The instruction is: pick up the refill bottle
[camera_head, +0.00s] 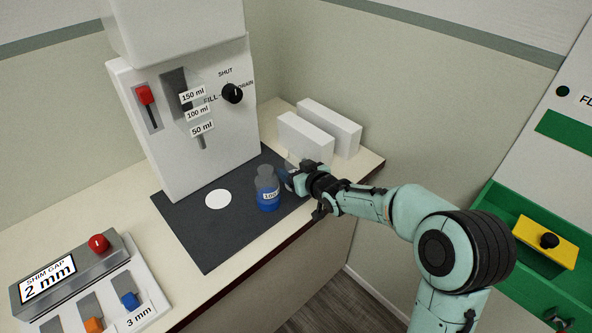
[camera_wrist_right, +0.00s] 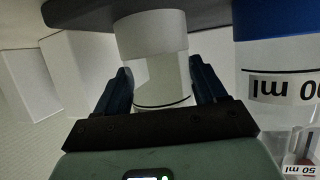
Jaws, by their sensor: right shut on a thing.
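A small clear bottle with a pale lower part (camera_wrist_right: 160,75) stands between the fingers of my right gripper (camera_wrist_right: 163,90) in the right wrist view. The gripper is shut on it. In the head view my right gripper (camera_head: 292,182) is at the right edge of the dark mat, and only a faint clear part of this bottle shows behind it (camera_head: 292,160). I cannot tell which one is the refill bottle. My left gripper is not in view.
A white dispenser (camera_head: 185,125) with a black knob and ml marks stands behind the dark mat (camera_head: 215,245). A white disc (camera_head: 218,199) lies on the mat. Two white blocks (camera_head: 318,130) stand behind the gripper. A shim gap box (camera_head: 70,270) is at lower left.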

